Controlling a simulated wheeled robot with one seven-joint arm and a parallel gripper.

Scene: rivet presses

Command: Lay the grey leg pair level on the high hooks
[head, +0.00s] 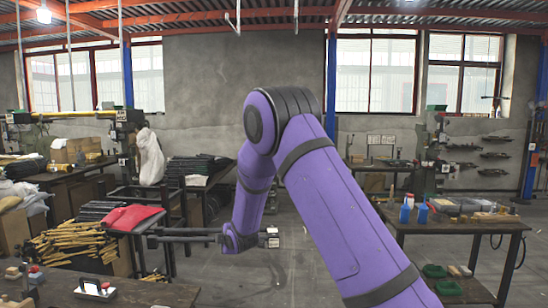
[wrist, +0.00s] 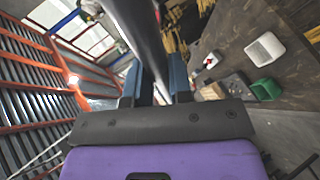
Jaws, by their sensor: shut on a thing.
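The grey leg pair (head: 185,236) shows in the head view as dark, nearly level bars left of my wrist. In the wrist view its dark grey tube (wrist: 140,35) runs up and away between the blue fingers. My gripper (wrist: 155,82) is shut on it. The leg pair is in the air at about bench height. Two thin hooks (head: 237,16) and (head: 295,14) hang from the roof at the top of the head view, far above the leg pair and apart from it. My forearm hides part of the middle of the room.
A bench with yellow-handled tools (head: 75,240) and a red cloth (head: 132,217) stands at the left. A near table (head: 140,293) is at bottom left. A right-hand bench (head: 470,226) holds blue bottles and parts. Grey floor (head: 255,275) is open between them.

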